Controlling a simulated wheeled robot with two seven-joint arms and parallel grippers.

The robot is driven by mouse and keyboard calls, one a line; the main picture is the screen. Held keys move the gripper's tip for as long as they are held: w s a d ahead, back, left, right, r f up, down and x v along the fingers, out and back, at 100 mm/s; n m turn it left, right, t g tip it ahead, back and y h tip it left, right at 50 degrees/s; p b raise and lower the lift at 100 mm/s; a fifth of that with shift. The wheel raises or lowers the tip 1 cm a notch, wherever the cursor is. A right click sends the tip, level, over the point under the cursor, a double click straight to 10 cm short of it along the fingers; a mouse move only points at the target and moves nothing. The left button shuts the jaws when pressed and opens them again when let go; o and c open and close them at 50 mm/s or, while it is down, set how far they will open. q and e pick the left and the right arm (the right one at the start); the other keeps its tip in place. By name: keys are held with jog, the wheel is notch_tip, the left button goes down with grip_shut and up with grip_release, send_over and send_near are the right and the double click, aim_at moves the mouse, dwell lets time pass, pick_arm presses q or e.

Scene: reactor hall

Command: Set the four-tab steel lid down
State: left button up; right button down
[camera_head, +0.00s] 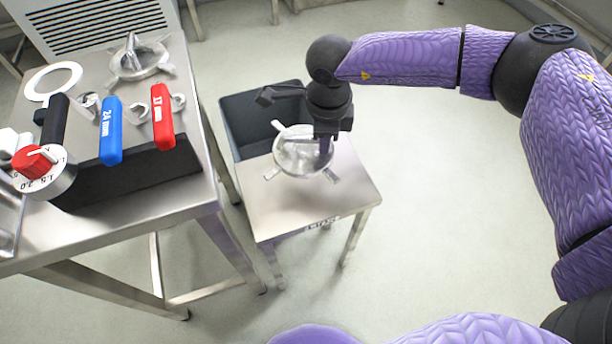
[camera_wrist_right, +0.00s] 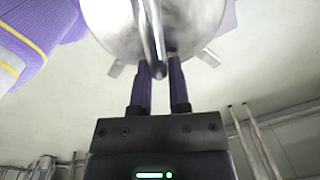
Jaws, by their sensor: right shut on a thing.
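The four-tab steel lid (camera_head: 290,158) is round and shiny with tabs sticking out at its rim. It appears over the steel top of the small stand (camera_head: 345,185), and I cannot tell whether it touches that top. My right gripper (camera_head: 325,146) comes down from above and is shut on the lid's handle. In the right wrist view, the purple fingers (camera_wrist_right: 160,75) close on the bar handle (camera_wrist_right: 153,40) across the lid (camera_wrist_right: 195,22). The gripper hides part of the lid's right side. My left gripper is not in view.
A dark open bin (camera_head: 245,125) adjoins the stand's back. The workbench (camera_head: 190,215) at left carries a blue-handled tool (camera_head: 111,130), a red-handled tool (camera_head: 163,115), a red-knobbed tool (camera_head: 32,162), a white ring (camera_head: 38,92) and a tabbed steel part (camera_head: 140,62). Floor right of the stand is clear.

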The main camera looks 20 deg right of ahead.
jog(key=shift+w+f+m, duration=0.1)
jog(key=shift+m, duration=0.6)
jog(key=m, duration=0.3)
jog(key=s+a+m, duration=0.1)
jog(key=shift+f+m+g, duration=0.1)
jog(key=shift+m+g, duration=0.2)
jog(key=m, duration=0.2)
jog(key=shift+s+m+p, duration=0.3)
jog(key=m, duration=0.2)
jog(key=d+m, duration=0.1)
jog(key=m, duration=0.1)
jog(key=shift+s, duration=0.25)
jog(key=shift+m, duration=0.4)
notch_tip(320, 180, down, 10)
jog(key=b, duration=0.6)
jog(key=shift+f, duration=0.1)
jog(key=shift+r, duration=0.25)
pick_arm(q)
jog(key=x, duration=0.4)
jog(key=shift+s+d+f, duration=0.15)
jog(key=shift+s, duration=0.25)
pick_arm(e)
jog(key=shift+f, duration=0.15)
